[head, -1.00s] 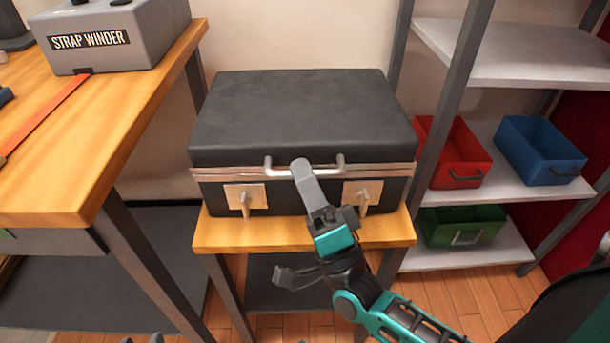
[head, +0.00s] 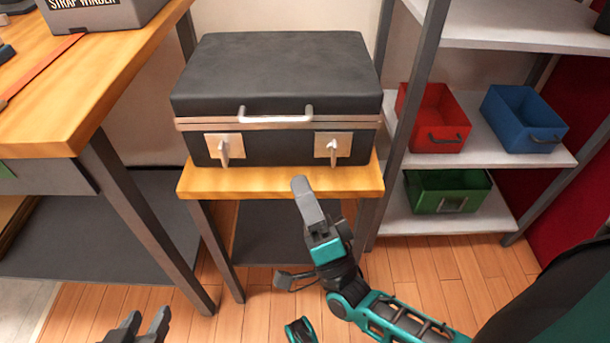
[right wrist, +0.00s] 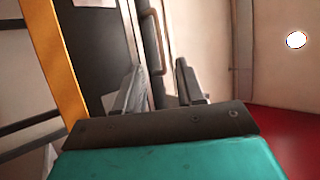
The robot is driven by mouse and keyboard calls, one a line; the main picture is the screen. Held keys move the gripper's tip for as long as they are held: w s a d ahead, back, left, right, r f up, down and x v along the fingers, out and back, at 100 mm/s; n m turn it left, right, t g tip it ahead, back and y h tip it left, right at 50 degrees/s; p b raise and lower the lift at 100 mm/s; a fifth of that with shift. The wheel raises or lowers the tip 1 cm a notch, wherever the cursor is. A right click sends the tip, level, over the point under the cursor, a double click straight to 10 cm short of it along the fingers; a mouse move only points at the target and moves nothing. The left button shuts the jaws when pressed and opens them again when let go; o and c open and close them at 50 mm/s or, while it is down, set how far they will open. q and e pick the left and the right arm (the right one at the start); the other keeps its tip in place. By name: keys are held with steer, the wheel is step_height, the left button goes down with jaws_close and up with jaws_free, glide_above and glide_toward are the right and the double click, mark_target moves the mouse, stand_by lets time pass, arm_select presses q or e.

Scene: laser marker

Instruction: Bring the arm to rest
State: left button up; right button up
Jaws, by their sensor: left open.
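My right gripper (head: 288,231) is open and empty in the head view, in front of the small wooden stand and apart from the black case. Its two spread fingers also show in the right wrist view (right wrist: 160,68), with nothing between them. My left gripper (head: 142,326) is at the bottom edge of the head view, open and empty, its fingers partly cut off. The black case (head: 275,75) sits closed on the small stand (head: 270,183). Its silver handle (head: 275,117) and two latches are free of both grippers.
A wooden workbench (head: 90,110) with a strap winder (head: 100,15) stands at the left. A shelf unit (head: 500,170) at the right holds red (head: 433,118), blue (head: 522,118) and green (head: 447,191) bins. Open floor (head: 420,275) lies in front.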

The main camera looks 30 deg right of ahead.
arm_select(q)
steer(key=shift+s+d, duration=0.1)
steer(key=shift+s, duration=0.25)
arm_select(e)
steer(key=shift+s+f, duration=0.4)
steer(key=shift+s, duration=0.05)
